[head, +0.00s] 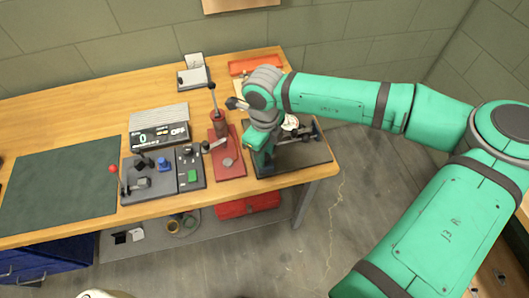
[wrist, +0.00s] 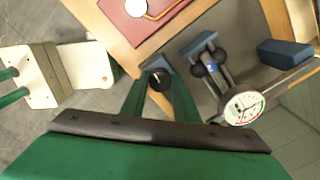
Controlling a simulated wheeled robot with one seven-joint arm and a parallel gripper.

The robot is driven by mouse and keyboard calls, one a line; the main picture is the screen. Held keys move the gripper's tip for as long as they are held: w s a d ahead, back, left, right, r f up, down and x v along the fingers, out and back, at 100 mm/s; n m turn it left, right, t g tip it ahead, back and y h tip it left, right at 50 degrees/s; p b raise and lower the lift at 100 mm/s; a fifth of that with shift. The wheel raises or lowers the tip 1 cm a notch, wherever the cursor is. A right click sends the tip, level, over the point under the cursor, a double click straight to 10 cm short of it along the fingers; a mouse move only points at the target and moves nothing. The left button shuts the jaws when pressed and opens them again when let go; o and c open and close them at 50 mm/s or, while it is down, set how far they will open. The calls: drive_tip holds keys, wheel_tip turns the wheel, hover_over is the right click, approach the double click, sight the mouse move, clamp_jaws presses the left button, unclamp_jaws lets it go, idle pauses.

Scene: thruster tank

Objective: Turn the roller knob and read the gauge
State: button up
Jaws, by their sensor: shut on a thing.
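The roller knob (wrist: 160,80) is a small dark round piece between the fingertips of my gripper (wrist: 158,76) in the wrist view. The gripper is shut on it, and the fingers cover part of it. In the head view my gripper (head: 262,162) reaches down at the left side of a dark base plate (head: 310,160), and the knob is hidden there. The gauge (wrist: 242,105) has a white round dial with coloured marks and stands right of the gripper in the wrist view. Its needle reading is too small to tell. In the head view the gauge (head: 291,122) is partly hidden by my arm.
A red plate (head: 232,182) with a hand lever stands just left of the gripper. Further left are a control box (head: 150,178) with a red-tipped stick and a display unit (head: 160,134). A red tray (head: 255,64) lies behind. The green mat (head: 60,185) is clear.

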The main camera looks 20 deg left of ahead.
drive_tip(key=n, duration=0.4)
drive_tip(key=shift+n, duration=0.3)
drive_tip(key=n, duration=0.4)
drive_tip(key=shift+n, duration=0.3)
drive_tip(key=n, duration=0.4)
drive_tip(key=shift+d+n, duration=0.1)
drive_tip(key=shift+n, duration=2.2)
drive_tip(key=o, duration=1.1)
drive_tip(key=shift+c, duration=0.2)
